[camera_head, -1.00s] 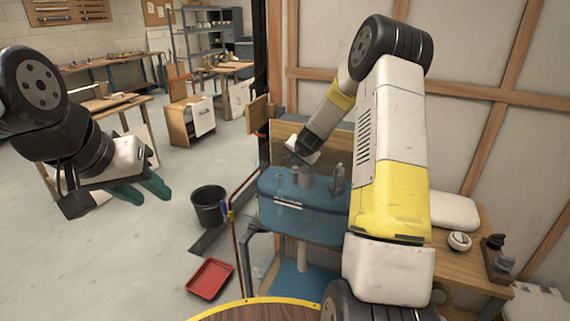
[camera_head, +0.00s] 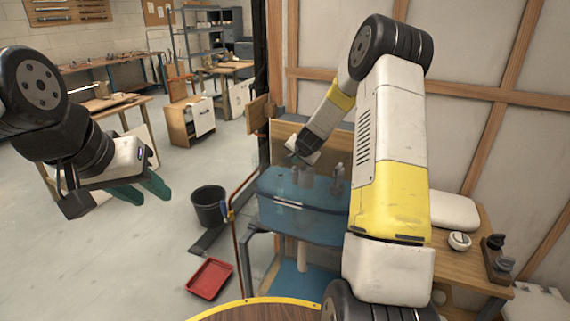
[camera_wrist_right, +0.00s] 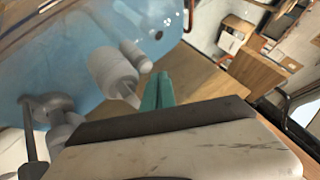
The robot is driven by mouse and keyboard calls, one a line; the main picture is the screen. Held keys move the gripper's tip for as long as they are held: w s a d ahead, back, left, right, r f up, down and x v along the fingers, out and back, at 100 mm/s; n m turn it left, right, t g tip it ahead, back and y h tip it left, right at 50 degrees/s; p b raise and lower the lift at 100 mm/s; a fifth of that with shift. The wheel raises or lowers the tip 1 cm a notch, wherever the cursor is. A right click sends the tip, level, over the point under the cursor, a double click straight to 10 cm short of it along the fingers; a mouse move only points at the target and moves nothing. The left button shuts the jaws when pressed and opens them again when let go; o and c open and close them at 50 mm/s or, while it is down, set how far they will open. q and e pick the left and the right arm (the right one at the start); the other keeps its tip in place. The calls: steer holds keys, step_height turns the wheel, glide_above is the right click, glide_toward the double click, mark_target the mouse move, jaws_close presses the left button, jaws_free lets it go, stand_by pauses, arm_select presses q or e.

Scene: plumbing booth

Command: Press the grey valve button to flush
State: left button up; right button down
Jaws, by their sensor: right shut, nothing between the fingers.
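A translucent blue tank (camera_head: 300,215) stands in the middle of the head view, with grey fittings (camera_head: 337,178) at its top. In the right wrist view a stepped grey cylinder (camera_wrist_right: 112,70), which looks like the valve button, stands against the blue tank (camera_wrist_right: 60,70). My right gripper (camera_head: 300,160) is over the tank's top at its back left. Its teal fingers (camera_wrist_right: 158,90) are together and empty, close beside the grey cylinder; I cannot tell whether they touch it. My left gripper (camera_head: 153,193) is open and empty, well left of the tank.
A black bucket (camera_head: 209,206) and a red tray (camera_head: 209,279) are on the floor left of the tank. A wooden bench (camera_head: 460,265) with a white lid (camera_head: 454,211) is at the right. A round tabletop (camera_head: 260,312) is in front.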

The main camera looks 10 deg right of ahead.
stand_by(0.8)
steer(key=shift+f, duration=0.4)
steer(key=shift+f, duration=0.6)
stand_by(0.8)
steer(key=shift+r, duration=3.55)
